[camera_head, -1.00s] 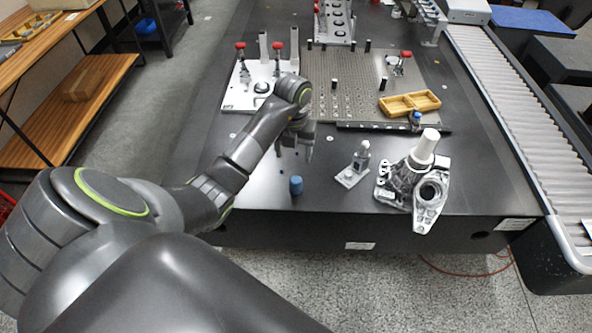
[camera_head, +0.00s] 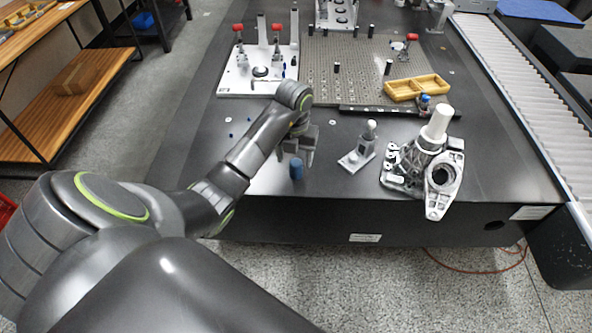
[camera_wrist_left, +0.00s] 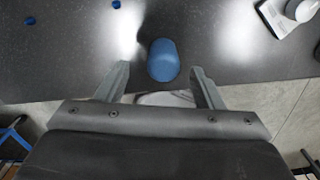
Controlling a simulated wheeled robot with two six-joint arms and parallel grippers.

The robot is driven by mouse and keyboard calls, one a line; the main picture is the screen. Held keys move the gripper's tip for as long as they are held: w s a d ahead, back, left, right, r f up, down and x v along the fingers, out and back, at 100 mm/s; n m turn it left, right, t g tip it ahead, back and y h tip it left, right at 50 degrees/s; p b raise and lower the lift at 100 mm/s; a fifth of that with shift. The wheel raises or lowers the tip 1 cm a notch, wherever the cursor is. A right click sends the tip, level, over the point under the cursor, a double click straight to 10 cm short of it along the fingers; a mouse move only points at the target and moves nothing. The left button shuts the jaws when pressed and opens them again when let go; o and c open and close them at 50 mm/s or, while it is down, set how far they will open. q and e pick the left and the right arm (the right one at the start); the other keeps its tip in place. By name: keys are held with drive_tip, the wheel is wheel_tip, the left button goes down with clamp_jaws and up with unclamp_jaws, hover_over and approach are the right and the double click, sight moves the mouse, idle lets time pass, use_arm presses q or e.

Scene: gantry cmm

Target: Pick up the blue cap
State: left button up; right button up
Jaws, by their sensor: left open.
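The blue cap (camera_head: 297,171), a short rounded cylinder, stands upright on the dark table near its front edge. In the left wrist view, the blue cap (camera_wrist_left: 163,61) shows just beyond the fingertips, about midway between them. My left gripper (camera_head: 297,155) is open and empty, close behind and above the cap in the head view. Its two fingers also show in the left wrist view (camera_wrist_left: 160,70), one on each side of the cap and apart from it. My right gripper is not in view.
Behind are a perforated plate (camera_head: 345,70), a wooden tray (camera_head: 418,87) and a white fixture plate (camera_head: 235,82). Tiny blue pieces (camera_wrist_left: 30,20) lie left of the cap.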

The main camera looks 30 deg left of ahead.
sight(296, 162)
use_arm(q)
wheel_tip(296, 162, down, 4)
drive_tip(key=shift+w+d+f, duration=0.1)
drive_tip(key=shift+d+f, duration=0.05)
drive_tip(key=shift+c, duration=0.4)
drive_tip(key=c, duration=1)
